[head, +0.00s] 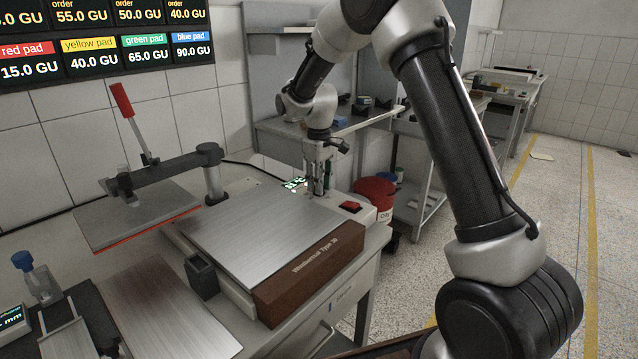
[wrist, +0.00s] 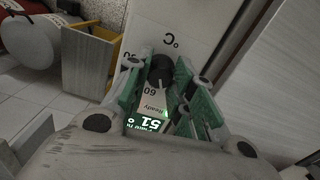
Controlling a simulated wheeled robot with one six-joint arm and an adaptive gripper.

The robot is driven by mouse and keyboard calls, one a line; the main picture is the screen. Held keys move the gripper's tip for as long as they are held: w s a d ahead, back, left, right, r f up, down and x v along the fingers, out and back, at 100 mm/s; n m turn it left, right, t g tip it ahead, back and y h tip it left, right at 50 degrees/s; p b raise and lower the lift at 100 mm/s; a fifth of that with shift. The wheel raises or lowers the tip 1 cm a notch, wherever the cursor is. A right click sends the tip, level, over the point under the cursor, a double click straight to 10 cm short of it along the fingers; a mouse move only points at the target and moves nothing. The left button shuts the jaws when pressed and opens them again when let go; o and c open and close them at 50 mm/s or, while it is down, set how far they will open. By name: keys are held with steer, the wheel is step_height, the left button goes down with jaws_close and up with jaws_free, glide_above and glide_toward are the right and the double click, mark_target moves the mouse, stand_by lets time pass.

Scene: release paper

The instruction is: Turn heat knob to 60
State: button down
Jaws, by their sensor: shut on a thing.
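The heat knob (wrist: 161,67) is a small black knob on the light panel of the press, below a °C mark in the wrist view. My gripper (wrist: 162,80) has its green-padded fingers on both sides of the knob and is shut on it. A printed 60 shows beside the knob. The lit display (wrist: 148,124) appears upside down and reads 51, with "Ready" near it. In the head view my gripper (head: 319,185) points down at the back right of the press, just beside the green-lit display (head: 294,184); the knob is hidden there by the fingers.
The press has a bare metal plate (head: 265,230) and a red switch (head: 350,207) right of my gripper. Its upper plate (head: 135,217) is swung left, below a red-handled lever (head: 123,100). A red container (head: 375,192) stands behind right. A wall screen (head: 105,45) lists pad values.

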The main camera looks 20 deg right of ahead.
steer(key=m, duration=0.5)
steer(key=shift+m, duration=0.3)
stand_by(0.4)
steer(key=c, duration=1.2)
jaws_free()
step_height(320, 180, up, 12)
steer(key=shift+r, duration=0.1)
steer(key=shift+w, duration=0.1)
